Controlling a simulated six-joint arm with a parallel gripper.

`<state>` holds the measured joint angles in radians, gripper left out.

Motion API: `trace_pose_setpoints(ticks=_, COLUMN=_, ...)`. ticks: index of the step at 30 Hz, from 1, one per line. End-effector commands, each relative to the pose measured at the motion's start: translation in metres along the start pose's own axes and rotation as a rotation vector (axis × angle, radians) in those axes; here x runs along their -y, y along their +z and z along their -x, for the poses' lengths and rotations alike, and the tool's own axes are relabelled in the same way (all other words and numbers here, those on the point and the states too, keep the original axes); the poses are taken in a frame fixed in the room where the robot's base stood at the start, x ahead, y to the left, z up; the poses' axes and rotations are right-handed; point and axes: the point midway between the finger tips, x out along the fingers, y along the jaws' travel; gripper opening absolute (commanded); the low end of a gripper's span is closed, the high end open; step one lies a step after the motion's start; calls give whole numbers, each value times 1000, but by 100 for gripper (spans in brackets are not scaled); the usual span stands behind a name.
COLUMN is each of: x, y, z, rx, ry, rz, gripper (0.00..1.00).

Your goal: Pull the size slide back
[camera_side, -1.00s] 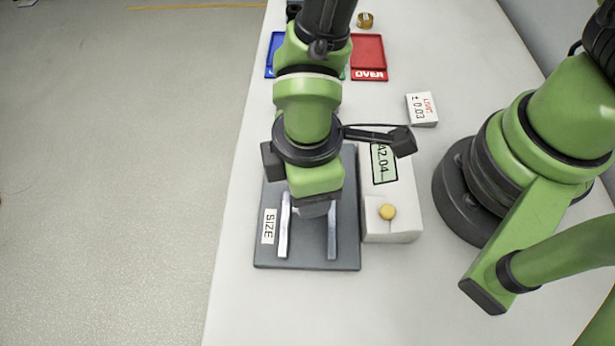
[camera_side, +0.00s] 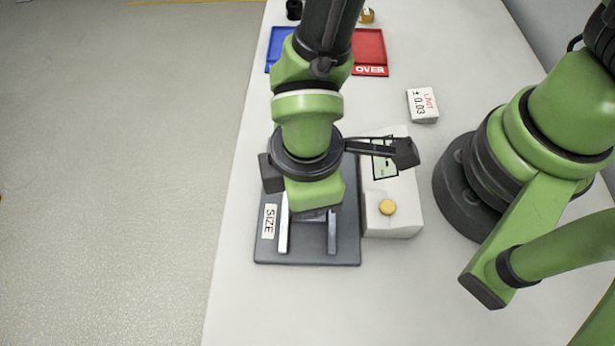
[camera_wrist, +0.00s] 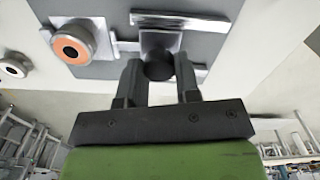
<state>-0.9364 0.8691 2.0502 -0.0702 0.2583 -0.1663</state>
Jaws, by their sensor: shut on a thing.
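The dark grey size plate (camera_side: 270,252) has a white SIZE label (camera_side: 269,221) and two pale rails (camera_side: 331,235). My gripper stands over the plate in the side view, and its fingertips are hidden there. In the wrist view my gripper (camera_wrist: 157,72) is shut on a dark round knob (camera_wrist: 158,66). The knob sits on the silver size slide (camera_wrist: 158,38) between the two rails. Most of the slide is hidden below my gripper in the side view.
A white gauge box (camera_side: 404,225) with a yellow button (camera_side: 387,207) stands right of the plate. A LIMIT ± 0.03 block (camera_side: 422,105), a red OVER tray (camera_side: 369,48) and a blue tray (camera_side: 281,45) lie behind. An orange ring (camera_wrist: 70,49) shows in the wrist view.

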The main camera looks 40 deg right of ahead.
Motion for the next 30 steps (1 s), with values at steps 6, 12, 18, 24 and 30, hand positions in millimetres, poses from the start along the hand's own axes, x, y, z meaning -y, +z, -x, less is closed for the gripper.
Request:
trace_pose_setpoints(ticks=6, x=4, y=-1, z=0, rx=-3, ry=-2, rz=6, gripper=49)
trace_pose_setpoints(ticks=12, x=3, y=-1, z=0, rx=-2, ry=-1, rz=5, gripper=56)
trace_pose_setpoints(ticks=18, x=3, y=-1, z=6, rx=-4, ry=-1, rz=5, gripper=56)
trace_pose_setpoints(ticks=24, x=3, y=-2, z=36, rx=-9, ry=0, rz=5, gripper=56)
trace_pose_setpoints(ticks=30, x=3, y=-2, z=74, rx=-9, ry=-1, rz=5, gripper=56)
